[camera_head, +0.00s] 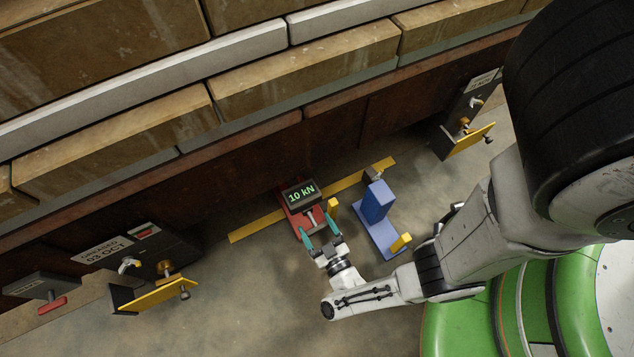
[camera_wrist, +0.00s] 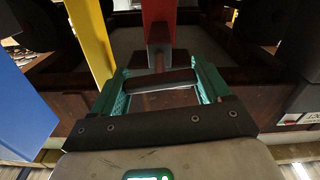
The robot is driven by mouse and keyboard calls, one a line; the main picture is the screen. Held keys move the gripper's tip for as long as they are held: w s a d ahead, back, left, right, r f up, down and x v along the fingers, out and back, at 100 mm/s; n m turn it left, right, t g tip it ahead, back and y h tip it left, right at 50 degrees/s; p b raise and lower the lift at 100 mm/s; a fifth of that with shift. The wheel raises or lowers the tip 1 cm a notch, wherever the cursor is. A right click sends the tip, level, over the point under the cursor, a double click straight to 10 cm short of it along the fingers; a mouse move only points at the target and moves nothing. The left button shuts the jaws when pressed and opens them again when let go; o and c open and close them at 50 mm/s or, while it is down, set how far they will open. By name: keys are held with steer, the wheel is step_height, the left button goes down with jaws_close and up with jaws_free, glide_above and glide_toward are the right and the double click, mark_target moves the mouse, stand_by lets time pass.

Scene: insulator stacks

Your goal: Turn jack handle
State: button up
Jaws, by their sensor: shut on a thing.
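The red jack (camera_head: 299,216) stands on the floor by the brown beam, with a dark display reading "10 kN" (camera_head: 301,193) on top. In the wrist view its red body (camera_wrist: 158,22) is at the top middle, with a shaft running down to the jack handle, a dark crossbar (camera_wrist: 165,81). My gripper (camera_head: 319,231) is at the near end of the red jack. In the wrist view its teal fingers (camera_wrist: 163,90) flank the crossbar and are shut on it. The handle is mostly hidden by the fingers in the head view.
A blue jack (camera_head: 376,203) with a yellow handle (camera_head: 401,243) stands right of the red one. A yellow strip (camera_head: 257,228) lies along the floor. Brackets with yellow plates (camera_head: 160,295) stand left and right (camera_head: 470,138). Bare floor lies in front.

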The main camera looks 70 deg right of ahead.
steer(key=m, duration=0.4)
steer(key=shift+r+m, duration=0.15)
steer(key=shift+m, duration=0.15)
steer(key=m, duration=0.5)
steer(key=shift+s, duration=0.1)
steer(key=m, duration=0.5)
steer(key=shift+m, duration=0.3)
steer(key=shift+s+d+f+m, duration=0.1)
steer(key=shift+m, duration=0.75)
steer(key=shift+s+f+m, duration=0.1)
steer(key=shift+m, duration=0.75)
steer(key=o, duration=0.8)
steer(key=shift+w, duration=0.1)
